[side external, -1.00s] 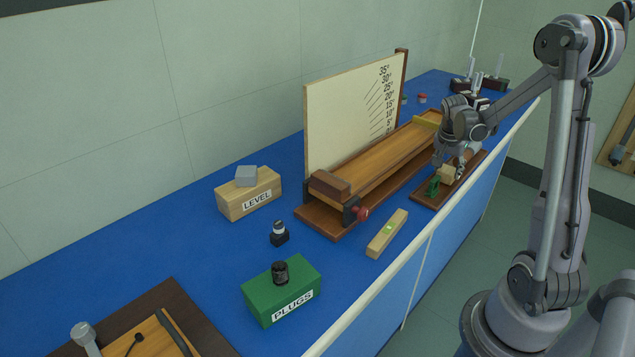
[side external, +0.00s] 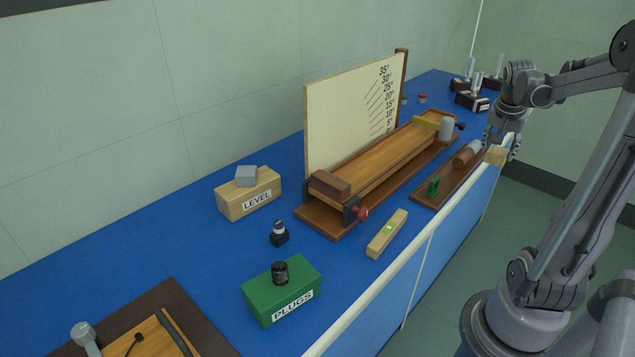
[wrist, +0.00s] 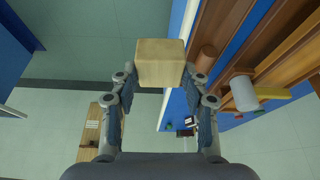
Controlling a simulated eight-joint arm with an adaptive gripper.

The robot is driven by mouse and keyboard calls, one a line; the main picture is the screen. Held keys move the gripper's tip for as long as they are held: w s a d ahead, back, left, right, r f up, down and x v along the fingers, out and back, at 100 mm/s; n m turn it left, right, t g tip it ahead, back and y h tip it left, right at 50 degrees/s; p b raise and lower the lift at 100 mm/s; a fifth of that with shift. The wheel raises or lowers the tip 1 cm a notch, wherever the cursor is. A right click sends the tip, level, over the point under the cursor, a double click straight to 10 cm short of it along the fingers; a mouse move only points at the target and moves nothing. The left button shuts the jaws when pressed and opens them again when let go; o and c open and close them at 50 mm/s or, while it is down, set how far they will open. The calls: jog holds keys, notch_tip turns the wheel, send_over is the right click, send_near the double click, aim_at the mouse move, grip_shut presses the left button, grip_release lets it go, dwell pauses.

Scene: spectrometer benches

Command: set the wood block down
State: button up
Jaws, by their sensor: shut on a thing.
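The wood block (side external: 497,155) is a small pale cube. It also shows in the wrist view (wrist: 160,62), between my fingertips. My gripper (side external: 499,147) is shut on it and holds it up near the front edge of the bench. In the wrist view, floor and the bench's edge show around the block, so it appears to hang at or just outside the edge. The brown tray (side external: 421,203) lies to its left on the blue bench, with a green block (side external: 433,187) and a brown cylinder (side external: 466,154) on it.
The ramp (side external: 385,160) with its angle board (side external: 345,115) stands behind the tray. A spirit level (side external: 386,236) lies near the front edge. The LEVEL box (side external: 233,204) and green PLUGS box (side external: 265,300) stand farther left. The tray has bare room between the green block and the cylinder.

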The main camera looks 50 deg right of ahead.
jog(key=w+a+r+n+t, duration=0.1)
jog(key=w+a+n, duration=0.15)
jog(key=a, duration=0.25)
jog(key=w+a+n+t+y, duration=0.1)
jog(key=w+a+n, duration=0.15)
jog(key=a, duration=0.35)
jog(key=w+a+r+n+t, duration=0.1)
jog(key=w+a+n, duration=0.15)
jog(key=a, duration=0.25)
jog(key=s+a+f+n+t+y, duration=0.1)
jog(key=a+f+n+y, duration=0.2)
jog(key=a+n, duration=1.1)
jog(key=w+a+f+m, duration=0.1)
jog(key=a+f, duration=0.1)
jog(key=a, duration=0.3)
jog(key=w+a+f+m, duration=0.1)
jog(key=a+f, duration=0.1)
jog(key=a, duration=0.2)
jog(key=w+a+f+m, duration=0.2)
jog(key=a, duration=0.3)
jog(key=shift+a+f, duration=0.15)
jog(key=shift+a, duration=0.15)
jog(key=shift+f, duration=2.05)
jog(key=o, duration=1.1)
jog(key=shift+f, duration=0.1)
jog(key=shift+o, duration=0.2)
